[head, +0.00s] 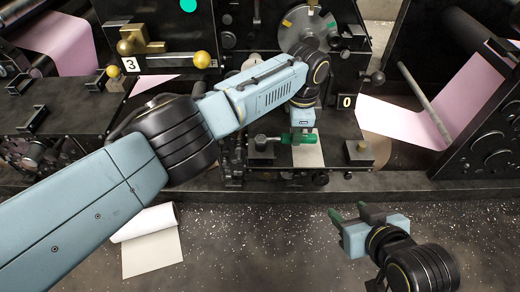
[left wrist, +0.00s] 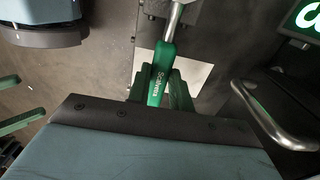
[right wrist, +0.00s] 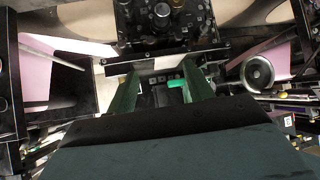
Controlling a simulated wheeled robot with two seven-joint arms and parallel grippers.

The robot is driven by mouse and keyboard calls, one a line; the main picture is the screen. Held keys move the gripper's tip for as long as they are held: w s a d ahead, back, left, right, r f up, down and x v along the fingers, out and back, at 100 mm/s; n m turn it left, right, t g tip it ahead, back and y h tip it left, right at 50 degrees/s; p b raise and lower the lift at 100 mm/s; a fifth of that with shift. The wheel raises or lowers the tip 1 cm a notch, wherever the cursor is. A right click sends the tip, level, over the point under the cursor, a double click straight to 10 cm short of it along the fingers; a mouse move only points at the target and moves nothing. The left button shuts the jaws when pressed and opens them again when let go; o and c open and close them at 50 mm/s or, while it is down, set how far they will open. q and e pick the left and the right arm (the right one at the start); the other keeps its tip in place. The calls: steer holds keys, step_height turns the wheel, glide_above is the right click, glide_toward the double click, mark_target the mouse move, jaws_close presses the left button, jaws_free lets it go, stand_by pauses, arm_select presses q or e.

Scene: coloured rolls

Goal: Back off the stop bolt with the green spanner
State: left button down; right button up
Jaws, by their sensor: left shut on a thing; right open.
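The green spanner (head: 284,139) lies level over the dark ledge of the machine, its grey jaw end (head: 262,141) pointing left. My left gripper (head: 303,138) reaches down from above and is shut on its green handle. In the left wrist view the lettered handle (left wrist: 161,75) sits between the green fingers, and the steel shank leaves the top of the picture. I cannot make out the stop bolt or whether the jaw is around it. My right gripper (head: 352,218) is open and empty, low at the right; its spread fingers show in the right wrist view (right wrist: 163,95).
Dark press frames stand around the ledge, with pink web (head: 400,120) at the right. A pale sheet (head: 311,154) lies under my left gripper. A white roll (head: 147,224) lies on the speckled floor, which is otherwise mostly clear.

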arm_select(q)
steer(key=shift+a+f, duration=0.1)
steer(key=shift+a, duration=0.15)
arm_select(e)
steer(key=shift+s+d+f+g, duration=0.3)
steer(key=shift+s+f+g, duration=0.2)
steer(key=shift+s, duration=0.15)
arm_select(q)
steer(key=shift+d+r+p, duration=0.1)
steer(key=shift+r+p, duration=0.75)
steer(key=shift+p, duration=0.05)
arm_select(e)
steer(key=shift+r, duration=0.75)
